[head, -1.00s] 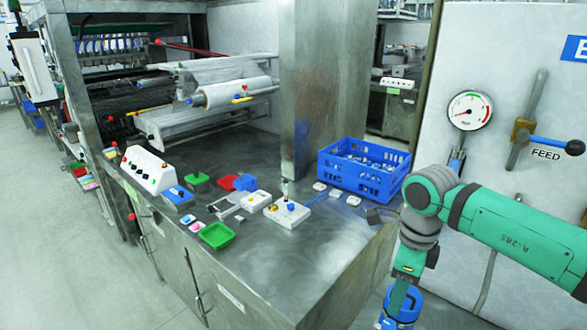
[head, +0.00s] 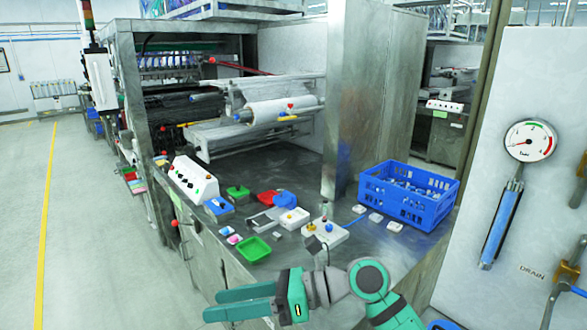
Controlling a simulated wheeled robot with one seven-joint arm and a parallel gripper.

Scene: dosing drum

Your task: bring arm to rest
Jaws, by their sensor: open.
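My gripper (head: 209,305) is at the bottom of the head view, left of centre. Its two teal fingers point left and stand apart, with nothing between them. It is in front of the metal bench (head: 290,258), and its height above or clear of the bench edge is hard to tell. My green arm comes up from the bottom edge and bends left at a round joint.
A green tray (head: 254,248), a white switch box (head: 194,181) and a control box (head: 325,235) sit on the bench. A blue crate (head: 407,193) stands at its right. Floor at left is clear.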

